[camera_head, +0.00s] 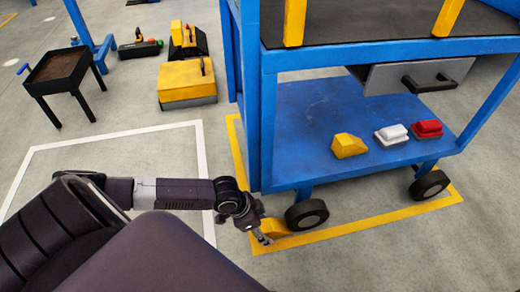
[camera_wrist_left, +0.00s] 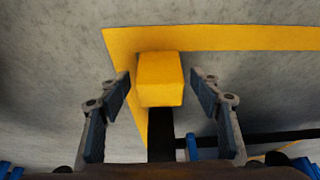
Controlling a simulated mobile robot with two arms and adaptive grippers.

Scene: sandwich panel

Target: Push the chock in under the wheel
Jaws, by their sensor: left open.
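The yellow chock (camera_head: 277,228) is on the floor just left of the cart's near front wheel (camera_head: 306,214). Its wedge points toward the tyre; I cannot tell whether they touch. In the left wrist view the chock (camera_wrist_left: 160,78) is a yellow block between my open fingers, with visible space on both sides. My left gripper (camera_head: 263,237) is low beside the chock's left end and partly hides it. My right gripper is not in view.
The blue cart's lower shelf (camera_head: 305,115) holds another yellow wedge (camera_head: 349,145), a white item (camera_head: 391,134) and a red item (camera_head: 427,129). A second wheel (camera_head: 430,185) stands right. A blue post (camera_head: 245,90) rises near my arm.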

